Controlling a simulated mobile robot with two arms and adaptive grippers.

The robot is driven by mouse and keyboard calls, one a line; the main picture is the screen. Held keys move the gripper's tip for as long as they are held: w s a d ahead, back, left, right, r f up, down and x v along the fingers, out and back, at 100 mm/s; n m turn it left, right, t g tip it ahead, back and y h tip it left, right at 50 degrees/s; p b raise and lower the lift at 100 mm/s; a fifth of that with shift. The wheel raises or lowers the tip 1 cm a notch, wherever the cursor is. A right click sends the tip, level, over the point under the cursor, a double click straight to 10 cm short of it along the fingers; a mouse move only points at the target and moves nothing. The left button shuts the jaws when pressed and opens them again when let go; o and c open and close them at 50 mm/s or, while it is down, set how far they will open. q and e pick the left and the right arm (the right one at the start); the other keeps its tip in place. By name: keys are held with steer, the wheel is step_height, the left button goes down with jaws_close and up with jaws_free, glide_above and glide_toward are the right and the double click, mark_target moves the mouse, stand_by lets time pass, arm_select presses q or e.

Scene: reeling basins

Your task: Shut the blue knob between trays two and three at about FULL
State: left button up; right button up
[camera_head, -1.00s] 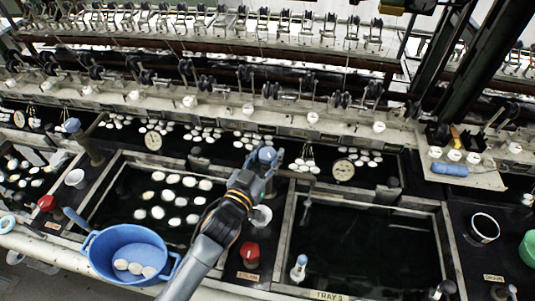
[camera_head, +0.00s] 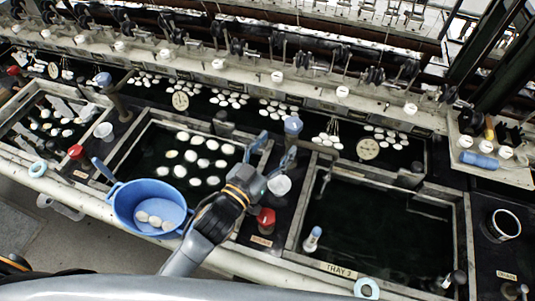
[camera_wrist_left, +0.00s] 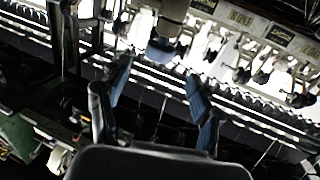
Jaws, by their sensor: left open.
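The blue knob (camera_head: 293,125) tops a grey post between the tray of white cocoons (camera_head: 128,150) and the dark tray labelled TRAY 3 (camera_head: 458,235). My left gripper (camera_head: 277,150) is open and empty, with its fingers spread just in front of and below the knob. In the left wrist view the open fingers (camera_wrist_left: 157,88) point toward a blue knob under a grey cylinder (camera_wrist_left: 163,48), which lies beyond the tips with a gap visible. I cannot read the knob's setting. My right gripper is not in view.
A white cup (camera_head: 279,185) and a red knob (camera_head: 266,217) stand close to my left gripper on the divider. A blue basin (camera_head: 122,207) with cocoons sits at the front left. Reeling machinery runs along the back.

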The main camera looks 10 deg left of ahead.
arm_select(q)
steer(key=v, duration=0.3)
steer(key=shift+s, duration=0.15)
stand_by(1.6)
